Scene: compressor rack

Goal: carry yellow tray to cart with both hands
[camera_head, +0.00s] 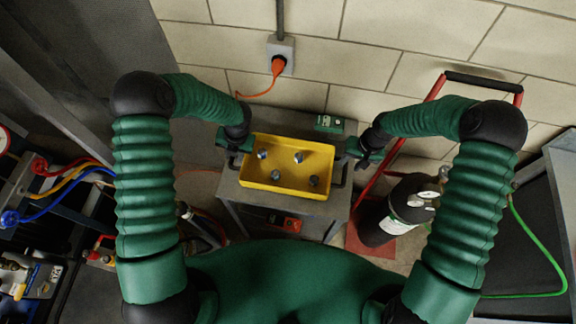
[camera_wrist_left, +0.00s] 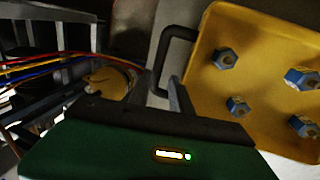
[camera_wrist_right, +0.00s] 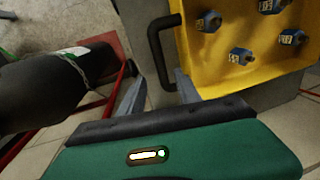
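The yellow tray (camera_head: 287,188) sits on a grey metal stand (camera_head: 247,197) below the wall. Several metallic nut-like parts lie in it. A black handle is on each short side; the left wrist view shows one handle (camera_wrist_left: 172,45) and the right wrist view shows the other (camera_wrist_right: 156,45). My left gripper (camera_head: 240,150) is at the tray's left end. Its fingers appear apart near that handle. My right gripper (camera_head: 362,157) is at the right end. Its two fingers (camera_wrist_right: 158,92) are spread with the handle between them. Contact with either handle cannot be told.
A dark gas cylinder (camera_head: 400,212) stands on a red hand truck (camera_head: 371,244) close right of the stand. Coloured hoses (camera_head: 70,180) and equipment crowd the left. An orange plug (camera_head: 278,66) is in the wall behind. A red item (camera_head: 291,225) lies on the stand's lower shelf.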

